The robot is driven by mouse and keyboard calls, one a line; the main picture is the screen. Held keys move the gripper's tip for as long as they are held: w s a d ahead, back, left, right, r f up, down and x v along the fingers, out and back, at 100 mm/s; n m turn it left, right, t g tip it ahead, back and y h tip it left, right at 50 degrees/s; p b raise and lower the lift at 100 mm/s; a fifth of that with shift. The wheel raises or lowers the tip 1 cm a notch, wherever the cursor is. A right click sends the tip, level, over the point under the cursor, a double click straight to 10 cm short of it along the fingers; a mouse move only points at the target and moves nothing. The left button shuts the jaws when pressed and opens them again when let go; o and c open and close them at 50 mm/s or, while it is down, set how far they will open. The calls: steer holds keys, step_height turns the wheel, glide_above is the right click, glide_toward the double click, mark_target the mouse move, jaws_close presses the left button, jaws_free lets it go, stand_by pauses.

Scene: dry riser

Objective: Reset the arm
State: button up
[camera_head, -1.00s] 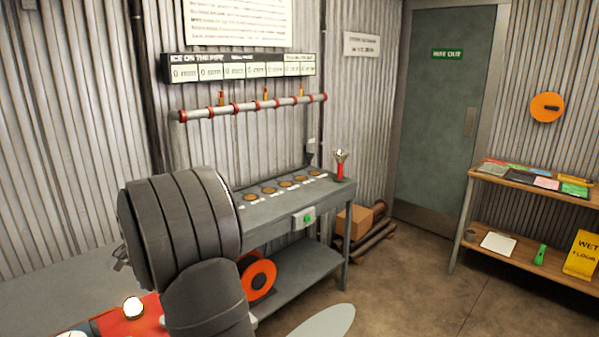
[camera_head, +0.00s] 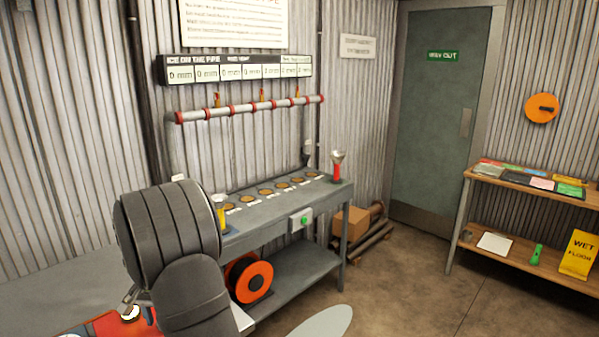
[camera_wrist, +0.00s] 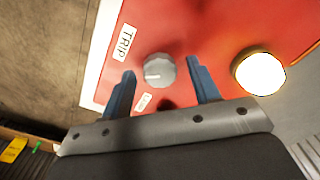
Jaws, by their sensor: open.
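In the wrist view my gripper (camera_wrist: 160,78) is open, with its two blue fingers apart and nothing held between them. It hangs over a red panel (camera_wrist: 218,28). A round grey knob (camera_wrist: 158,70) with a white mark sits on the panel, seen between and beyond the fingertips. A lit round lamp (camera_wrist: 259,73) is to the right. In the head view my arm hides most of the gripper and the red panel (camera_head: 108,326).
A grey bench (camera_head: 262,220) with several round brown discs stands along the wall. A red-handled funnel-topped item (camera_head: 337,165) is at its far end, an orange reel (camera_head: 250,280) below. A wooden shelf (camera_head: 535,190) stands at right. The floor (camera_head: 400,290) between is clear.

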steer(key=shift+r, duration=0.1)
step_height(320, 180, up, 17)
step_height(320, 180, down, 18)
steer(key=shift+r, duration=0.2)
steer(key=shift+r+m, duration=0.2)
steer(key=shift+m, duration=0.5)
steer(key=shift+r+m, duration=0.3)
steer(key=shift+r, duration=0.1)
step_height(320, 180, up, 14)
steer(key=n, duration=0.9)
steer(key=shift+r+n, duration=0.25)
steer(key=shift+n, duration=0.15)
